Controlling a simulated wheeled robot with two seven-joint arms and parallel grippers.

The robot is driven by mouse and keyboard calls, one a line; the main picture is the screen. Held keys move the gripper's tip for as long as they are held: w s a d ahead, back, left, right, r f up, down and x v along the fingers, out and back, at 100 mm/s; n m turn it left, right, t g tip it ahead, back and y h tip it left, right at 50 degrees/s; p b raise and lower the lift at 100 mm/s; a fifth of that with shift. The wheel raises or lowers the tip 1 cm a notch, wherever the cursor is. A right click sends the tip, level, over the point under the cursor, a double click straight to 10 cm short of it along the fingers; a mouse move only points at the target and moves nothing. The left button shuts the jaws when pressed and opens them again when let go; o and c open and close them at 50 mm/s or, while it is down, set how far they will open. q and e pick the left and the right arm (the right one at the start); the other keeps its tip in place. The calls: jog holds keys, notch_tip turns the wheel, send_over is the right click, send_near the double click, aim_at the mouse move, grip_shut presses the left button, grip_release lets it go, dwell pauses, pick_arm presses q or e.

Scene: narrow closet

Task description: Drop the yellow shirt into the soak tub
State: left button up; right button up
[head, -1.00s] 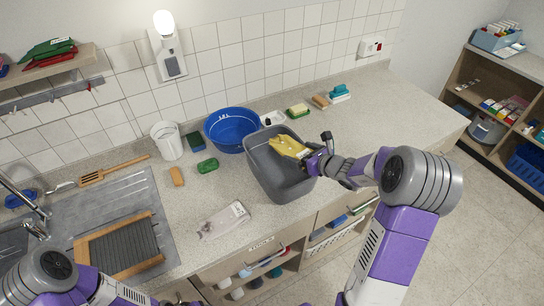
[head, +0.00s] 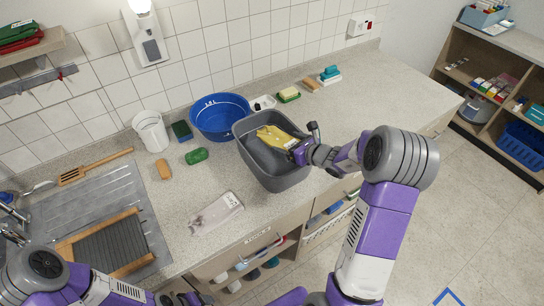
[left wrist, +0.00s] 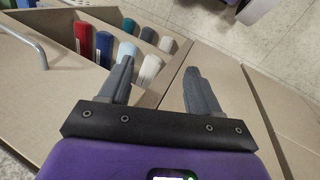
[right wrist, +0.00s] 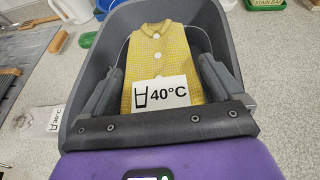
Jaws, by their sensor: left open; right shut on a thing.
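The yellow shirt (head: 272,135) is in my right gripper (head: 296,150), over the open grey tub (head: 270,178). In the right wrist view the shirt (right wrist: 160,45) is yellow-patterned with white buttons and a 40°C tag. The right fingers (right wrist: 160,72) are at its two sides, with the grey tub (right wrist: 222,22) around and below it. I cannot tell whether the shirt touches the tub's floor. My left gripper (left wrist: 157,72) is open and empty in front of the drawers and open compartments below the counter.
A blue basin (head: 220,130) stands left of the grey tub. The counter's right end is clear.

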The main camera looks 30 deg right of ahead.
jog(key=shift+w, duration=0.1)
jog(key=o, duration=0.8)
jog(key=shift+v, duration=3.85)
